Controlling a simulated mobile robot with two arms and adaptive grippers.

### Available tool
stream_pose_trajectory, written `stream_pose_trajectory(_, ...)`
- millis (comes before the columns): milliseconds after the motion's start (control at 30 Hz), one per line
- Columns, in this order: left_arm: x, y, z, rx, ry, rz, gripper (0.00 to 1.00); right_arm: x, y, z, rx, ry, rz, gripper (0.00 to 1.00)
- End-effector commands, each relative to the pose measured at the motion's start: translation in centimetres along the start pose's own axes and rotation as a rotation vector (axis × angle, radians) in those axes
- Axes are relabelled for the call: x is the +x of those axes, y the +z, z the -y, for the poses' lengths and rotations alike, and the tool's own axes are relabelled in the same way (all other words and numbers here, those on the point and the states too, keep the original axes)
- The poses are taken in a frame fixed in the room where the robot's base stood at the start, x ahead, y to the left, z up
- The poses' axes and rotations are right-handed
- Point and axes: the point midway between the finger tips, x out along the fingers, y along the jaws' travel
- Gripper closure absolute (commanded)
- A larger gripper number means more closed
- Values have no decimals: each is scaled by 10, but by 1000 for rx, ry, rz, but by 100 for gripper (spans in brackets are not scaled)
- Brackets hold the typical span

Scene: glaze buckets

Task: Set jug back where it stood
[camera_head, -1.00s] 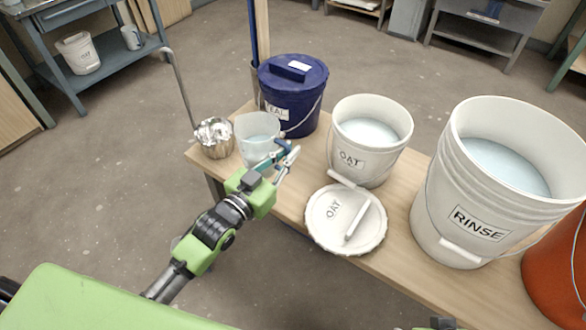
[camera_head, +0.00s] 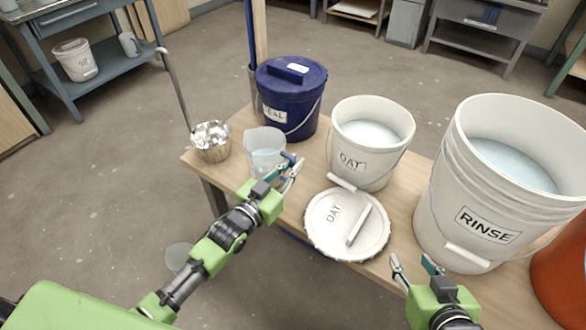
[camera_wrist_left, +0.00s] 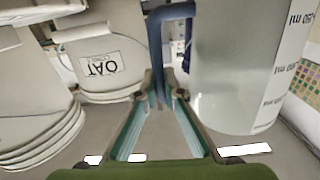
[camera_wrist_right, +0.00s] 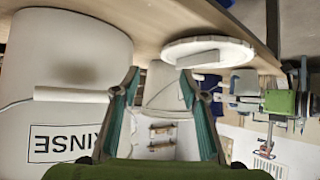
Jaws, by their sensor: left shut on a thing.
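The jug (camera_head: 265,145) is clear with a blue handle and looks upright, with pale liquid inside. It is over the left part of the bench, between the metal cup and the oat bucket; I cannot tell whether its base touches the wood. My left gripper (camera_head: 293,170) is shut on its handle; the left wrist view shows the blue handle (camera_wrist_left: 157,50) between the fingers and the jug's wall (camera_wrist_left: 230,75) at right. My right gripper (camera_head: 417,268) is open and empty at the bench's front edge, near the rinse bucket (camera_head: 480,225).
A crumpled-looking metal cup (camera_head: 212,143) stands at the bench's left end. The lidded teal bucket (camera_head: 290,100) is behind the jug. An orange bucket (camera_head: 565,275) is far right.

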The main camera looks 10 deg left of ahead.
Motion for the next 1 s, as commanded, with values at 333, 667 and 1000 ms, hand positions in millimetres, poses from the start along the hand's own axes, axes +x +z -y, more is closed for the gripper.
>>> stream_pose_trajectory(333, 1, 4, 0, 5, 0, -9, 100, 2, -18, 2, -1, -5, -78, 60)
stream_pose_trajectory(667, 0, 10, 0, 1, 0, -1, 84, 2, -23, 3, -1, -6, -98, 60)
stream_pose_trajectory(1000, 0, 10, 0, 1, 0, -1, 75, 3, -22, 3, -1, -6, -96, 60)
